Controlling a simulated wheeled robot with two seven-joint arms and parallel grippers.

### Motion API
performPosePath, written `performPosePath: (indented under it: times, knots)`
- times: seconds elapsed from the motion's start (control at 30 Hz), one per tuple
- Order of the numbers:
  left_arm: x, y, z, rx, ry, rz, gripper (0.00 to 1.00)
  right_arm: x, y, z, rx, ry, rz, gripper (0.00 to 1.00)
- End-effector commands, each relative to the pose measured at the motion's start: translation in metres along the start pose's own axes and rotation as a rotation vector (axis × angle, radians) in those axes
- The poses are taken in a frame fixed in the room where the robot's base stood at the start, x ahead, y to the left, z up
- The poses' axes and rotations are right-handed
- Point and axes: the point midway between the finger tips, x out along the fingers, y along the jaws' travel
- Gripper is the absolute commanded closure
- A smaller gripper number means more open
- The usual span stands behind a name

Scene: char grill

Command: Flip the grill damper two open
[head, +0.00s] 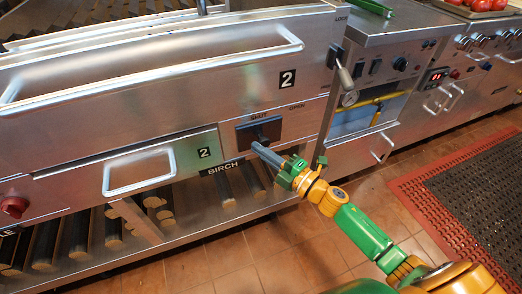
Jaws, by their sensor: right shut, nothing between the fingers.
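The grill damper two (259,132) is a black plate with a small dark knob on the steel front. The label SHUT stands just above it and OPEN is up to its right. The knob is small and dark, so its exact setting is hard to tell. My right gripper (260,149) comes in from the lower right, with its grey fingers shut and empty. Its fingertips are just below the knob; I cannot tell if they touch it. My left gripper is not in view.
Logs (160,207) lie on the shelf below. A lever (347,82) projects at the grill's right corner. Tiled floor and a red-edged mat (415,195) lie at right.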

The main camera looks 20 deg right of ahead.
Motion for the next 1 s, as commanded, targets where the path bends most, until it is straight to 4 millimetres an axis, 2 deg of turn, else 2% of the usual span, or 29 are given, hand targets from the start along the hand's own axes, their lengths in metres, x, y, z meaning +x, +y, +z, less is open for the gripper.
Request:
performPosePath:
  times: [0.13,0.23,0.47,0.6,0.73,1.0]
  knots:
    - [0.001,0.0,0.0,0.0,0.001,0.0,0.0,-0.001,0.0,0.002,-0.001,0.0,-0.001,1.0]
    - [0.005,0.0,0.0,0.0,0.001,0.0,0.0,-0.007,-0.001,0.014,-0.004,-0.002,-0.004,1.0]
    - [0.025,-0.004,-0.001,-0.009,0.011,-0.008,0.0,-0.035,0.005,0.069,-0.005,-0.004,-0.004,1.0]
    - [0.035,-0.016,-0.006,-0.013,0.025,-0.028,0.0,-0.048,0.011,0.092,-0.003,-0.004,-0.003,1.0]
    - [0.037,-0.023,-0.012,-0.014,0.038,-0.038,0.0,-0.053,0.016,0.102,-0.002,-0.003,-0.001,1.0]
    - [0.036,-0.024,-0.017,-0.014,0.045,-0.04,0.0,-0.053,0.018,0.102,-0.001,-0.002,0.001,1.0]
